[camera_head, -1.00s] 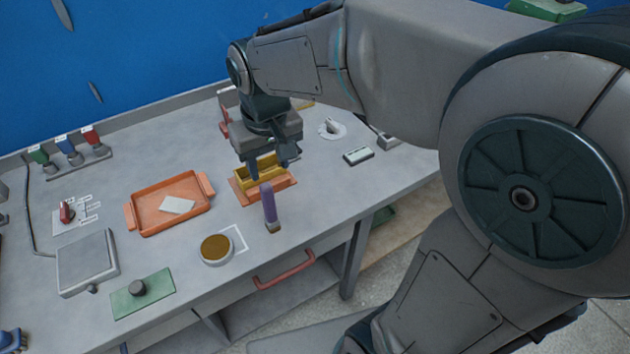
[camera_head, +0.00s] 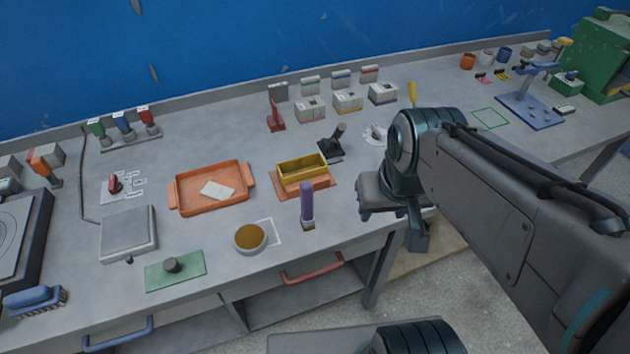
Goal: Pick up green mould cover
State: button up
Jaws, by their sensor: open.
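The green mould cover (camera_head: 187,273) is a flat green plate with a dark round knob (camera_head: 171,265) on top. It lies on the workbench near its front edge, left of centre, in the head view. My gripper (camera_head: 392,217) hangs at the bench's front edge, well to the right of the cover, and points down. It is open, with nothing seen between its fingers. The yellow mould (camera_head: 287,175) sits open on an orange base, to the left of my gripper.
A bowl of brown material (camera_head: 250,238) and an upright purple-handled brush (camera_head: 307,203) stand between the cover and my gripper. A grey scale (camera_head: 128,232) is behind the cover, left of an orange tray (camera_head: 182,203). A blue brush (camera_head: 35,298) lies at far left.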

aim_at(173, 270)
jog(key=u, duration=3.55)
jog(key=i, duration=1.1)
jog(key=z, duration=3.65)
